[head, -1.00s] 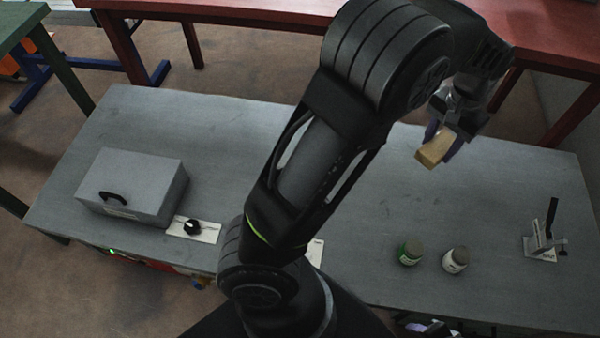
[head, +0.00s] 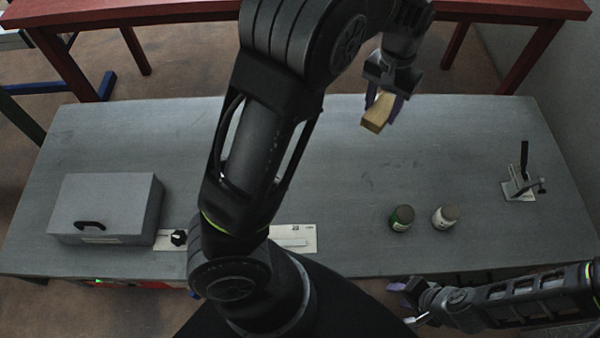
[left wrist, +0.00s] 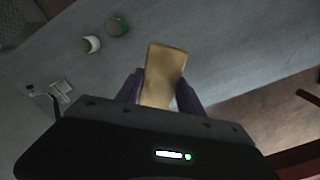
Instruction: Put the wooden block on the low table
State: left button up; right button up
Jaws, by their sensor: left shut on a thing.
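The wooden block (head: 376,118) is light brown and held between the purple fingers of my left gripper (head: 383,104), above the far part of the grey table (head: 330,180). In the left wrist view the block (left wrist: 163,72) sticks out between both fingers, tilted slightly, with grey tabletop and brown floor beyond it. A red table (head: 190,12) stands behind the grey one; I cannot tell from the frames which is the low table. My right gripper (head: 402,302) is at the near edge of the grey table, low in the head view; its jaw opening is unclear.
On the grey table are a grey box (head: 108,205) at left, a green jar (head: 401,218), a white jar (head: 445,217) and a small lever clamp (head: 520,185) at right. A white plate (head: 295,238) lies near the front. The table's middle right is clear.

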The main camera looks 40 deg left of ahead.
pick_arm(q)
jog(key=s+a+f+n+b, duration=0.2)
jog(key=a+f+b, duration=0.2)
jog(key=f+b, duration=0.2)
jog(key=s+a+f+n+b, duration=0.3)
jog(key=a+f+b, duration=0.2)
jog(key=f, duration=0.6)
jog(key=s+a+f+n+b, duration=0.2)
jog(key=a+f+b, duration=0.2)
jog(key=f+b, duration=0.2)
notch_tip(320, 180, down, 2)
jog(key=shift+s+a+f+n+b, duration=0.25)
jog(key=shift+s+n+b, duration=0.05)
jog(key=shift+s+b, duration=0.1)
jog(key=b, duration=0.2)
send_over(310, 180)
notch_tip(310, 180, down, 6)
jog(key=shift+r, duration=0.15)
jog(key=shift+f, duration=0.3)
jog(key=shift+f, duration=0.1)
jog(key=shift+f+b, duration=0.75)
jog(key=shift+f, duration=1)
jog(key=shift+f, duration=0.15)
